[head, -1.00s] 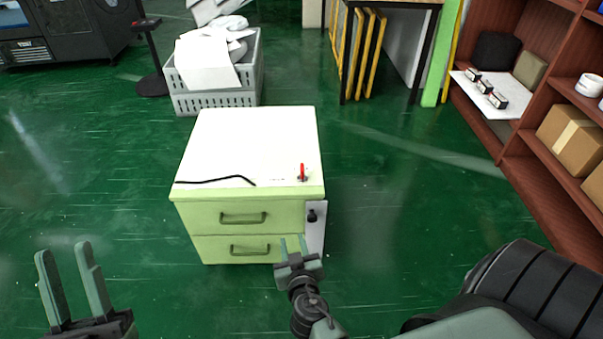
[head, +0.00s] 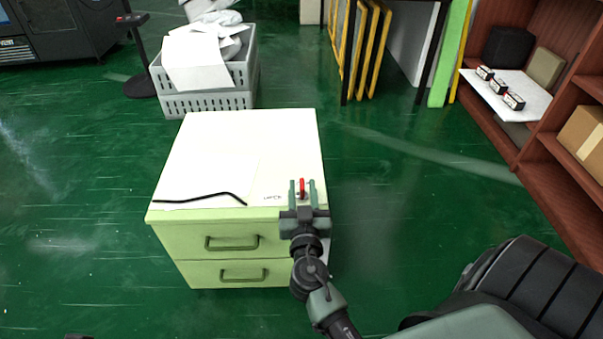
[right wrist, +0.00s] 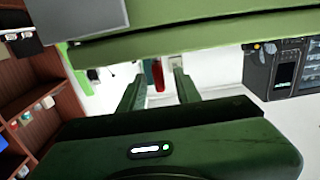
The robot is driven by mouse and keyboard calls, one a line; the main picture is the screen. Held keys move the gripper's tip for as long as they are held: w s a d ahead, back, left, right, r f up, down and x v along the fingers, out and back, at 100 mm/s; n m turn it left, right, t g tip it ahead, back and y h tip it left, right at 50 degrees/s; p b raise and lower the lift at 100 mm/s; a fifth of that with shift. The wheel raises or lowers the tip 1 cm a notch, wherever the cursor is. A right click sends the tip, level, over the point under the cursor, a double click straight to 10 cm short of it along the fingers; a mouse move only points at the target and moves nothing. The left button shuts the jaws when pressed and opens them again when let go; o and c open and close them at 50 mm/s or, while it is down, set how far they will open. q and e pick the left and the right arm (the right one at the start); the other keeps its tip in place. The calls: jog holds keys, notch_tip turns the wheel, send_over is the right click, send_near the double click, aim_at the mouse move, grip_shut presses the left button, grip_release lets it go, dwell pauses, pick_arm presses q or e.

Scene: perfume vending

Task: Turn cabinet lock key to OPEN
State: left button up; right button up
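The small cabinet (head: 220,150) has a white top and two green drawers. A red key (head: 302,187) stands at the front right of its top in the head view. My right gripper (head: 302,190) is at that corner, with its fingers on either side of the key. In the right wrist view the red key (right wrist: 158,75) shows between the two open fingers (right wrist: 157,90), with gaps visible beside it. The black lock on the cabinet's front is hidden behind my gripper. Of my left gripper only a dark bit shows at the bottom edge, too little to read.
A black cord (head: 200,199) lies on the cabinet top, left of the key. A grey crate (head: 205,98) with white papers stands behind. A brown shelf (head: 565,180) with boxes is at the right. Green floor (head: 420,200) is clear between cabinet and shelf.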

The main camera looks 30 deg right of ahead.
aim_at(302, 179)
jog(key=shift+x, duration=2.35)
grip_shut()
